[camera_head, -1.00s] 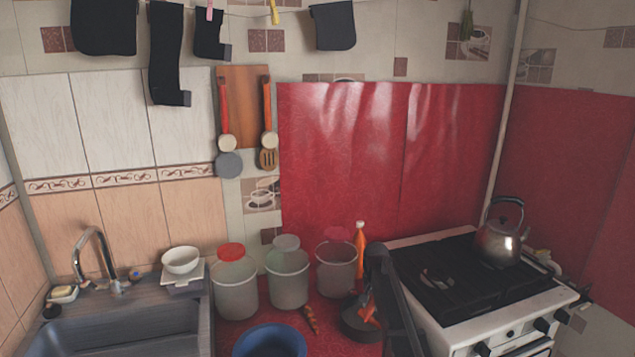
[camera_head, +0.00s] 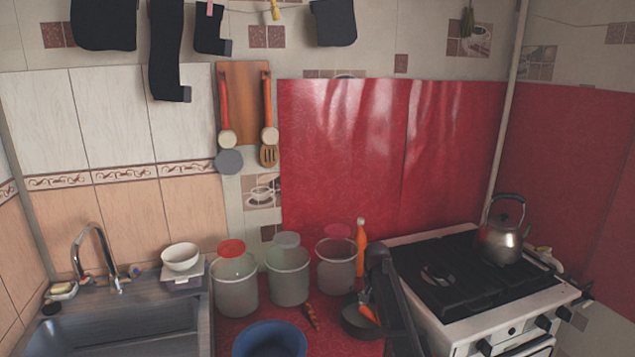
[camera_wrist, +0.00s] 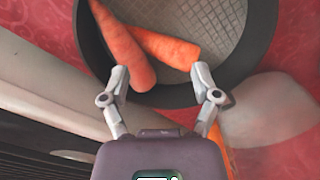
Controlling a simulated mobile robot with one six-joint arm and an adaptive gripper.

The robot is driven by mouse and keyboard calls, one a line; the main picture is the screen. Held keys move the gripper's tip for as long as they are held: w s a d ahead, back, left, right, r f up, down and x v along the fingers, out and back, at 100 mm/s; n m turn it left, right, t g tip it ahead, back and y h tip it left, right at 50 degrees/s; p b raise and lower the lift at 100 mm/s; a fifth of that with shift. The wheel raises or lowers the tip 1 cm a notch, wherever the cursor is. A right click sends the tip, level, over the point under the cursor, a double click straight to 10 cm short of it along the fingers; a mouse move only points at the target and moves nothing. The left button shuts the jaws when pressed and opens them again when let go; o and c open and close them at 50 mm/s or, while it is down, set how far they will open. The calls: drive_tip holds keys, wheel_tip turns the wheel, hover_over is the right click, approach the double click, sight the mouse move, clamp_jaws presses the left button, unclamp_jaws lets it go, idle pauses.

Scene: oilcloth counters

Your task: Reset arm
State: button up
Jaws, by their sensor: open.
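My gripper (camera_wrist: 160,78) is open in the wrist view, its two fingertips apart over the near rim of a dark round pan (camera_wrist: 258,35). Nothing is clearly gripped. Two orange carrots lie in the pan: one carrot (camera_wrist: 124,45) reaches toward the left fingertip, and the other carrot (camera_wrist: 172,48) lies beside it. In the head view my dark arm comes down beside the pan (camera_head: 353,327) and hides part of it. A carrot (camera_head: 369,314) shows there, but the fingertips are not clear.
Three tall pale containers, including the right container (camera_head: 336,272), stand behind the pan. An orange bottle (camera_head: 361,248) is close behind my arm. A blue bowl (camera_head: 270,338) stands at left front. The stove (camera_head: 450,275) with a kettle (camera_head: 500,240) is at right.

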idle(0.5)
drive_tip(key=s+r+n+p, duration=0.2)
drive_tip(key=s+r+p, duration=0.1)
drive_tip(key=s, duration=1.1)
drive_tip(key=s+r+n+p, duration=0.2)
drive_tip(key=s+r+p, duration=0.1)
drive_tip(key=s, duration=1.2)
drive_tip(key=shift+r+n+p, duration=0.4)
